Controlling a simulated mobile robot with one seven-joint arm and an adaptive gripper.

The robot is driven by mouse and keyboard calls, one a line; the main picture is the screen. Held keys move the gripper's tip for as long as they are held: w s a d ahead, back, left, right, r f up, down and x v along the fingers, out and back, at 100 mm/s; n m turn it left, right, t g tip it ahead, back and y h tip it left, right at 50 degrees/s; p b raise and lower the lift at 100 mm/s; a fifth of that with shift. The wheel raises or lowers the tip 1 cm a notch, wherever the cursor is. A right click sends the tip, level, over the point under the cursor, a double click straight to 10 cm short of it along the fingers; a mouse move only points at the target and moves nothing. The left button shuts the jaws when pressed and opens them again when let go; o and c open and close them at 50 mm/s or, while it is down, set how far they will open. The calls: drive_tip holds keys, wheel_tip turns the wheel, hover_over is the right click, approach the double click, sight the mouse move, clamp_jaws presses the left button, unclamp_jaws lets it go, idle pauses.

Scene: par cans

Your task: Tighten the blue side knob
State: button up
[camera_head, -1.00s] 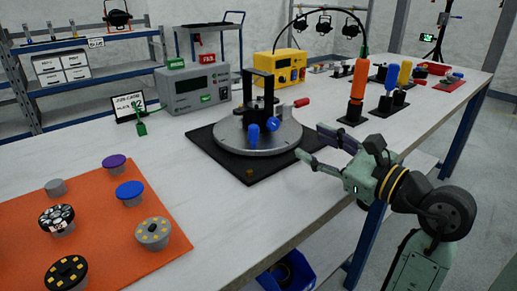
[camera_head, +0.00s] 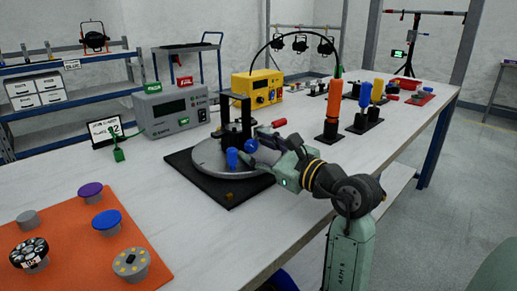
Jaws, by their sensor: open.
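The blue side knob (camera_head: 250,145) is a small round knob on the side of a black upright fixture (camera_head: 234,108). The fixture stands on a round grey turntable (camera_head: 207,160) over a black square base. A second blue part, an upright handle (camera_head: 232,158), stands just left of the knob. My gripper (camera_head: 256,143) reaches in from the right, with its open fingers at the knob. One finger shows above and right of the knob; the other is mostly hidden. I cannot tell whether either finger touches it.
A red-tipped handle (camera_head: 279,123) sticks out right of the fixture, close above my gripper. Orange (camera_head: 332,100) and blue (camera_head: 365,94) handled tools stand further right. A grey box (camera_head: 174,110) stands behind left. An orange mat (camera_head: 75,275) with several knobs lies front left.

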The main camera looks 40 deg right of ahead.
drive_tip(key=shift+c, duration=0.3)
clamp_jaws()
drive_tip(key=m+p, duration=0.2)
drive_tip(key=shift+r+m+p, duration=0.2)
drive_tip(key=shift+m+p, duration=0.15)
drive_tip(key=shift+m, duration=0.05)
drive_tip(key=shift+f+m+p, duration=0.2)
drive_tip(key=shift+m+p, duration=0.3)
drive_tip(key=shift+m, duration=0.5)
drive_tip(key=shift+o, duration=0.3)
unclamp_jaws()
